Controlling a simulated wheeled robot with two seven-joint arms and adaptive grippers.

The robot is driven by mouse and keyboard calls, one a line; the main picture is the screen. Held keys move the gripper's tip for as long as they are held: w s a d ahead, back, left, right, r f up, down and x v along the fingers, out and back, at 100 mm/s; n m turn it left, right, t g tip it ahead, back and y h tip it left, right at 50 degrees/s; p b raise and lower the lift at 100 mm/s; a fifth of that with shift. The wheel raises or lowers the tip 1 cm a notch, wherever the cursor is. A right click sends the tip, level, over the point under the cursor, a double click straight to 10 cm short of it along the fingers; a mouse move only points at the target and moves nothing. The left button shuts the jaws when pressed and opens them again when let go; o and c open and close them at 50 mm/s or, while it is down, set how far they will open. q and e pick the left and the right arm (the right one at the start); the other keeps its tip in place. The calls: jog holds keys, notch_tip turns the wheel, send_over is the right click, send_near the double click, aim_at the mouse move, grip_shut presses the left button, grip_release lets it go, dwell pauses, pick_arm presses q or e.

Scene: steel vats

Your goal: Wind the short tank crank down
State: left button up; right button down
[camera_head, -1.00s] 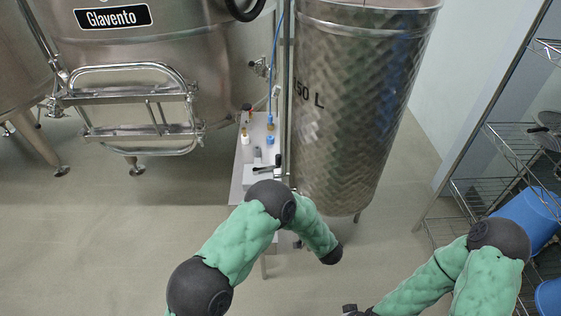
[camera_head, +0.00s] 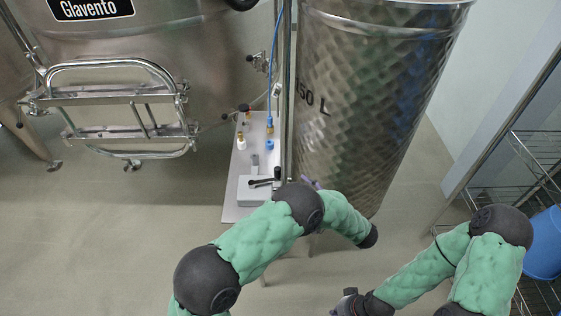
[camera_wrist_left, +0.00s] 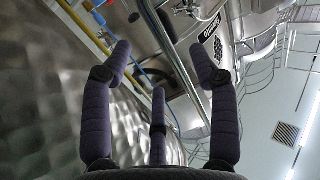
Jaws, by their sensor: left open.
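A small black crank handle (camera_head: 265,181) sits on a pale box at the front of the narrow steel bench, beside the upright post of the dimpled 150 L tank (camera_head: 350,120). I cannot tell for sure that this is the tank crank. My left gripper (camera_wrist_left: 158,62) is open, its purple fingers spread with nothing between them. In the head view it is mostly hidden behind my left arm; a bit of purple shows by the tank wall, right of the handle. My right gripper (camera_head: 350,303) is partly visible at the bottom edge, and its jaws are unclear.
The narrow bench (camera_head: 236,185) carries several small fittings and a blue hose (camera_head: 273,70). A larger vat (camera_head: 190,60) with a hinged steel frame (camera_head: 120,95) stands at left. A wire rack (camera_head: 520,160) with a blue container (camera_head: 545,245) is at right. Floor at left is clear.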

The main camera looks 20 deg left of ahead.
aim_at(278, 171)
pick_arm(q)
jog(key=b+x, duration=0.3)
jog(key=x, duration=0.7)
jog(key=shift+w+a+r, duration=0.15)
jog(key=shift+w+a, duration=0.05)
jog(key=shift+a, duration=0.15)
grip_shut()
